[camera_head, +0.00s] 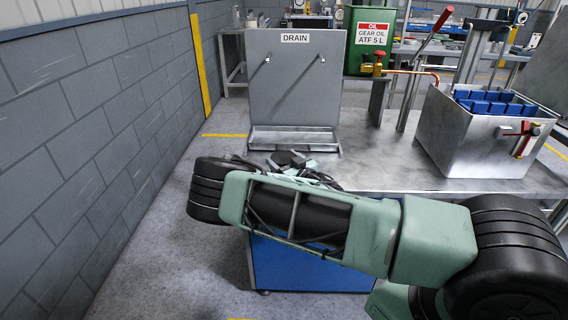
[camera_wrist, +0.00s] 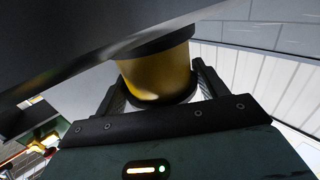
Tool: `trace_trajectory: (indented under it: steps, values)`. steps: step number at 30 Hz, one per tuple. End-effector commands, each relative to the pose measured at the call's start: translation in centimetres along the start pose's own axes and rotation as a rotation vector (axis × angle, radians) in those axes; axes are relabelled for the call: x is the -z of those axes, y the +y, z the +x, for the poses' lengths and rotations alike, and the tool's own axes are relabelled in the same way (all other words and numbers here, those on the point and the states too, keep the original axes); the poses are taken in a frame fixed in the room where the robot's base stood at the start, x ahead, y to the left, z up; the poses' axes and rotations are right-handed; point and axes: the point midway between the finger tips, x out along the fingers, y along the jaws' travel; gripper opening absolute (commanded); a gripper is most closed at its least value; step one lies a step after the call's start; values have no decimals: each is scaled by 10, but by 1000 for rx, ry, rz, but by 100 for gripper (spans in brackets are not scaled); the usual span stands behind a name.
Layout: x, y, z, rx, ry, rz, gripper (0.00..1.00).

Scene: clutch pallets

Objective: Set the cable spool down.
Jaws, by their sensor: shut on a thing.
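The cable spool (camera_wrist: 160,75) shows in the wrist view as a yellow cylinder with black flanges, tilted in the picture. My gripper (camera_wrist: 158,92) is shut on it, with one dark finger on each side. A large dark surface (camera_wrist: 70,45) crosses the upper left of the wrist view and hides part of the spool's top; I cannot tell whether they touch. In the head view my arm crosses the middle, and the spool and fingertips cannot be made out.
A metal bench (camera_head: 400,172) carries an upright DRAIN panel (camera_head: 295,85) with a shallow tray (camera_head: 292,140) at its foot. A metal box (camera_head: 470,140) with blue dividers stands at the right. A green oil drum (camera_head: 365,55) is behind. Bare bench lies between panel and box.

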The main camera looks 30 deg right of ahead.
Motion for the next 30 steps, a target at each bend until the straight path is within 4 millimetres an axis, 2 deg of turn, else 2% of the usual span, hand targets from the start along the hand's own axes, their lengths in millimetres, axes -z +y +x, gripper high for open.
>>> trace_trajectory:
  steps: [3, 13, 14, 16, 26, 30]
  values:
    - [-8, 0, 0, 1, 2, 0, 40]
    - [-11, 0, 0, 0, 3, 1, 40]
    - [-12, 0, 0, 0, 1, 1, 74]
    - [-12, 0, 0, 0, 1, 1, 93]
    - [-9, 0, 0, 1, 1, 0, 93]
    - [-10, 1, -15, -3, -1, 1, 93]
